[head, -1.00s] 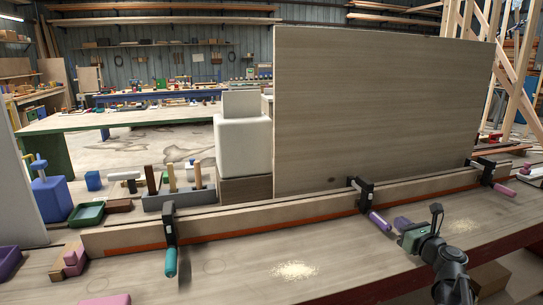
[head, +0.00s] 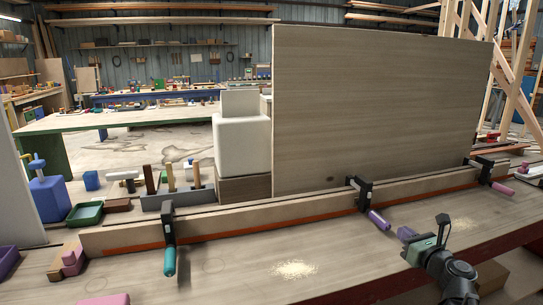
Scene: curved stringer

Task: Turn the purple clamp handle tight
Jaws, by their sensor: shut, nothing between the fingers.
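The purple clamp handle (head: 379,220) sticks out toward me from the black middle clamp (head: 362,195), which grips the long wooden strip (head: 270,216). My gripper (head: 405,233) is just right of and a little below the handle's free end. A small gap shows between them. Whether the clamp is tight cannot be told from this view.
A clamp with a teal handle (head: 170,260) stands to the left and one with a pink handle (head: 502,188) to the right on the same strip. A tall wooden panel (head: 385,110) rises behind.

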